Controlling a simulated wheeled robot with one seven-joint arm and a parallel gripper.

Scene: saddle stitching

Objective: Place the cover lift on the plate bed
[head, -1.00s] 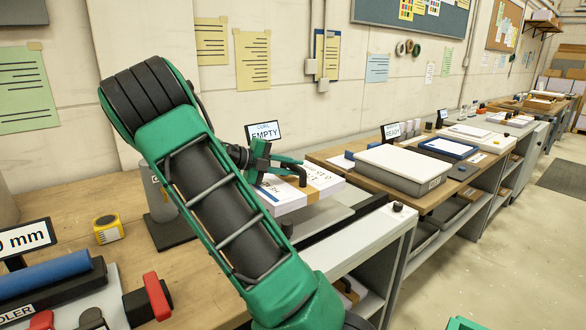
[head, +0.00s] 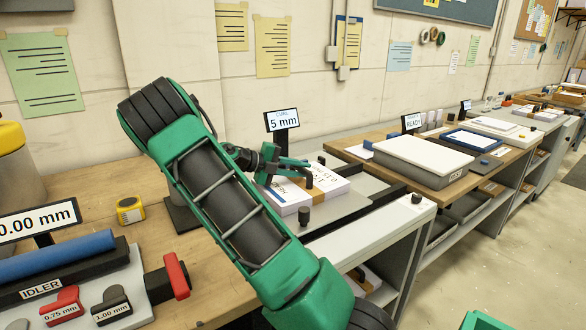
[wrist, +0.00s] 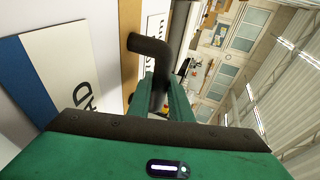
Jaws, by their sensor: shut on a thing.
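The cover lift (head: 292,205) is a white stack of sheets with a brown band and a blue-edged label on top. In the head view it sits on the grey plate bed (head: 345,205) and appears to rest on it. My gripper (head: 306,170) is above the stack, shut on its black bent handle (head: 309,180). In the wrist view the green fingers (wrist: 163,95) close around the black handle (wrist: 150,48), with the label and brown band beside it. The lift's underside is hidden.
Short black posts stand near the stack. A lidded grey box (head: 424,162) is on the bench to the right. A yellow tape measure (head: 130,210), blue roller (head: 57,257) and red-handled clamp (head: 167,278) are at left.

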